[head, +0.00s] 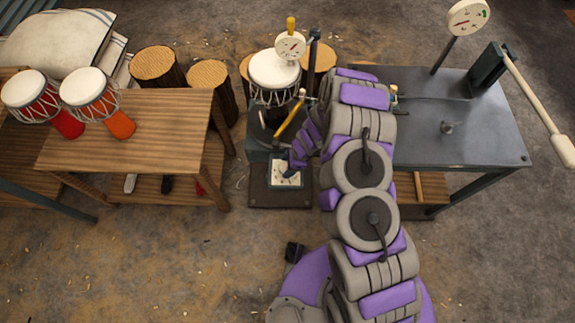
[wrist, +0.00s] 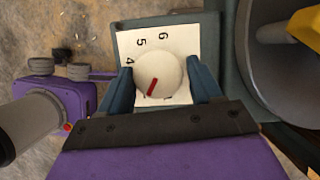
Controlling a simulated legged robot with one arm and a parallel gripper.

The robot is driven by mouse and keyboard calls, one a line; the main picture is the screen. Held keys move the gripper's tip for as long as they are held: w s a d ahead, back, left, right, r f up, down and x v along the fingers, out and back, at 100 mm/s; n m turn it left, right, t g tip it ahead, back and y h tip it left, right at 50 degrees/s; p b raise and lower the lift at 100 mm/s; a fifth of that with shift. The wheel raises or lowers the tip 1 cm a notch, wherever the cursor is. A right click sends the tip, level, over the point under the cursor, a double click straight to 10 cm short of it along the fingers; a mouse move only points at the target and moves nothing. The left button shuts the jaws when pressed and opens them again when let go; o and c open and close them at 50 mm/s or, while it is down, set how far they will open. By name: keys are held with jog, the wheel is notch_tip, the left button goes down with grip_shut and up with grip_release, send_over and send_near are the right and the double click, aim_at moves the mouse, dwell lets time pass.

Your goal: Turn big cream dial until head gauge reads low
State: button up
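The big cream dial (wrist: 160,72) sits on a white numbered plate (wrist: 185,42) in the wrist view. Its red mark points to the lower left; 4, 5 and 6 show around it, and lower numbers are partly covered. My gripper (wrist: 161,80) has one dark finger on each side of the dial, very close to it; I cannot tell whether both touch. In the head view my gripper (head: 291,160) is over the dial plate (head: 285,178) at the stand's foot. The head gauge (head: 290,46) is a round white face above the drum (head: 274,70); its needle is too small to read surely.
A yellow handle (head: 291,121) is just above my gripper. A wooden table (head: 140,135) with two small drums (head: 85,90) stands left. A dark metal table (head: 460,120) with another gauge (head: 468,16) and a long lever (head: 535,105) stands right. The front floor is clear on the left.

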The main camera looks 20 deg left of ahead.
jog(key=o, duration=0.4)
jog(key=p+v, duration=0.4)
jog(key=v, duration=1.3)
jog(key=shift+w+r, duration=0.1)
